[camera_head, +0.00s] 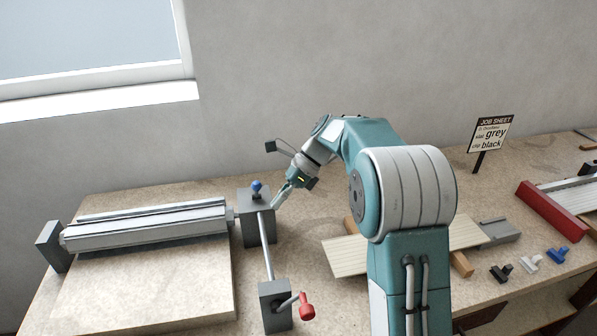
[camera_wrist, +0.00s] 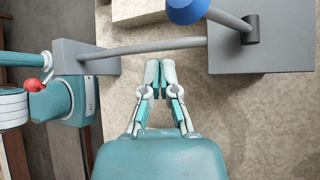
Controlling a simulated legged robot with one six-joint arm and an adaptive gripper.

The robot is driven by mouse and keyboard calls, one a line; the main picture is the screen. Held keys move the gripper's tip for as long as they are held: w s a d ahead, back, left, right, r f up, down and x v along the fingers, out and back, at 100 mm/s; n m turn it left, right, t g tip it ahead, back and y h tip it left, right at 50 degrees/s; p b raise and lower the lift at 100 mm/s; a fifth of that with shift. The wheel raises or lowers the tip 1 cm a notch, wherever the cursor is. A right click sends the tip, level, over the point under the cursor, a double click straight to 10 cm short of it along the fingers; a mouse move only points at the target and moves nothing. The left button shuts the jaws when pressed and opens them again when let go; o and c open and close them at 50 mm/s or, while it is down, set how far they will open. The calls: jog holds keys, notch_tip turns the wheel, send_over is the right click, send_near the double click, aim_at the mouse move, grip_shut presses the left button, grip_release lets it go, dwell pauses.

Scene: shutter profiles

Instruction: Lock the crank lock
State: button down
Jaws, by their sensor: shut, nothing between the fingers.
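A blue-knobbed lever (camera_head: 257,186) stands on top of the rear grey block (camera_head: 257,225). In the wrist view, the blue knob (camera_wrist: 188,10) and its grey arm are at the top, with the block (camera_wrist: 285,50) at right. A crank with a red handle (camera_head: 306,306) sits at the front grey block (camera_head: 276,310); the red handle also shows at the left of the wrist view (camera_wrist: 35,86). I cannot tell which lever is the lock. My gripper (camera_head: 280,201) is shut and empty, just right of the rear block; its fingertips (camera_wrist: 160,68) are below the knob, apart from it.
A grey rod (camera_head: 266,247) joins the two blocks. A roller with metal slats (camera_head: 145,222) lies left, by a raised board (camera_head: 150,285). Pale slats (camera_head: 347,256), a red-edged tray (camera_head: 548,212) and small black, white and blue clips (camera_head: 557,254) are at right.

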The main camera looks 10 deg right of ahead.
jog(key=w+d+r, duration=0.5)
jog(key=d, duration=0.1)
jog(key=shift+w+d, duration=0.35)
jog(key=shift+w, duration=0.05)
